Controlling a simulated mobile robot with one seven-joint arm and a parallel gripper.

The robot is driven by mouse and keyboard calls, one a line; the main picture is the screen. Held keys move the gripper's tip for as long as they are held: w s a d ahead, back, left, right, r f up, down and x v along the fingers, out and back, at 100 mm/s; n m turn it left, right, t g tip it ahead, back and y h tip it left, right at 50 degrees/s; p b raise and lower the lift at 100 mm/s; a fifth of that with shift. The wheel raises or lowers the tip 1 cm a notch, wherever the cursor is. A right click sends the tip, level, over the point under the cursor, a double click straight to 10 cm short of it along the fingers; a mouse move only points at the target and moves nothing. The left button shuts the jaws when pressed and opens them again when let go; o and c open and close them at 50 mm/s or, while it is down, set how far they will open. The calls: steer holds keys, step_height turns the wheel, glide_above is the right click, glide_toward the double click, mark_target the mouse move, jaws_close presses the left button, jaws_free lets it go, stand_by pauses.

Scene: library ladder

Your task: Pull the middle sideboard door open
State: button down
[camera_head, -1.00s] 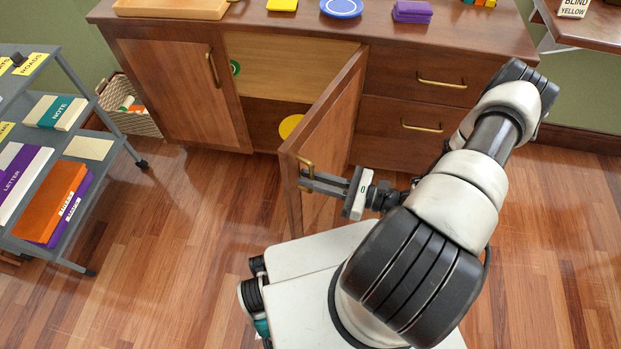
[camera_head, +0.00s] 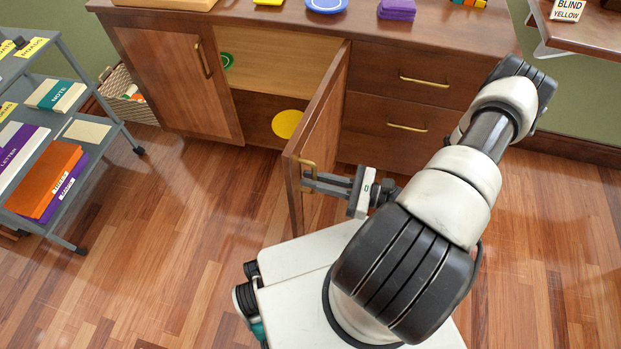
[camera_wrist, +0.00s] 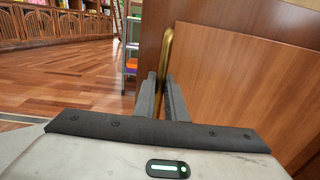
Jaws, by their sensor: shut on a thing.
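The middle sideboard door (camera_head: 322,132) stands wide open, swung out toward me from its hinge side on the right. Its brass handle (camera_head: 308,168) is near the door's free edge. My gripper (camera_head: 312,181) is at that handle, with its fingers shut on it. In the wrist view the two fingers (camera_wrist: 168,92) close around the upright brass handle (camera_wrist: 166,50), with the door face (camera_wrist: 245,80) to the right. Inside the open cupboard (camera_head: 270,62) a yellow disc (camera_head: 287,124) and part of a green disc (camera_head: 227,61) show.
The left sideboard door (camera_head: 178,80) and the drawers (camera_head: 405,127) on the right are shut. A grey trolley (camera_head: 100,185) with books and boxes stands at the left, near a wicker basket (camera_head: 120,90). Bare wooden floor (camera_head: 185,230) lies between trolley and door.

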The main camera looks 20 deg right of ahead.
steer(key=shift+s+d+f, duration=0.1)
steer(key=shift+s+d, duration=0.25)
steer(key=shift+d, duration=0.05)
steer(key=c, duration=2.1)
jaws_free()
steer(key=shift+d, duration=0.1)
steer(key=p+v, duration=0.1)
steer(key=v, duration=1.6)
steer(key=shift+s, duration=0.15)
steer(key=shift+d, duration=0.1)
